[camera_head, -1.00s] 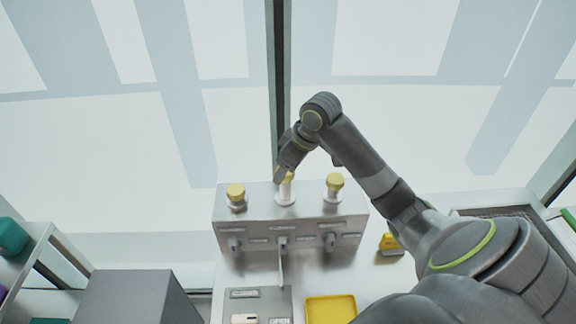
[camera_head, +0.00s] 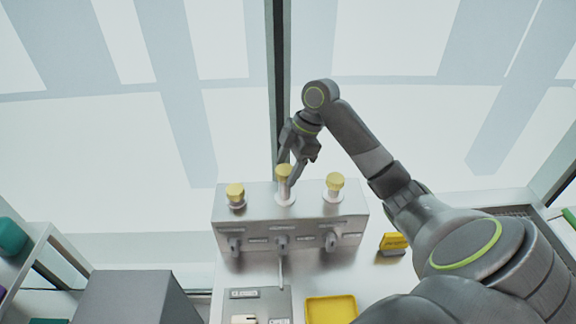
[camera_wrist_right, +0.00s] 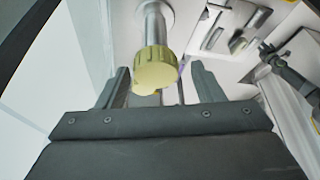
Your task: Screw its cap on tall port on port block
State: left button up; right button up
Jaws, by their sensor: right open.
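The port block (camera_head: 255,215) is a grey metal box with three ports on top, each bearing a yellow cap. The tall port (camera_head: 285,193) is in the middle, with its yellow cap (camera_head: 284,170) on top; the left cap (camera_head: 235,190) and right cap (camera_head: 334,181) sit lower. My right gripper (camera_head: 290,170) is open around or just above the middle cap. In the right wrist view the yellow cap (camera_wrist_right: 155,68) sits on the metal port stem (camera_wrist_right: 154,25), between the open fingers (camera_wrist_right: 160,85) with gaps at both sides. My left gripper is out of view.
Labelled valves (camera_head: 282,243) line the block's front. A grey box (camera_head: 138,298) stands at lower left.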

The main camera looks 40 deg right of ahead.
jog(key=shift+c, duration=0.2)
jog(key=c, duration=0.5)
jog(key=shift+w+f, duration=0.1)
jog(key=shift+c, duration=1.4)
jog(key=shift+m+t+p, duration=0.3)
jog(key=shift+m+p, duration=0.05)
jog(key=shift+m, duration=0.95)
jog(key=m, duration=0.2)
jog(key=m+t+h, duration=0.1)
jog(key=m, duration=0.1)
jog(key=shift+a+t, duration=0.1)
jog(key=shift+t, duration=0.2)
jog(key=m+h, duration=0.1)
jog(key=m, duration=0.2)
jog(key=m+t+h, duration=0.1)
jog(key=m, duration=0.2)
jog(key=o, duration=0.8)
jog(key=shift+s+d, duration=0.2)
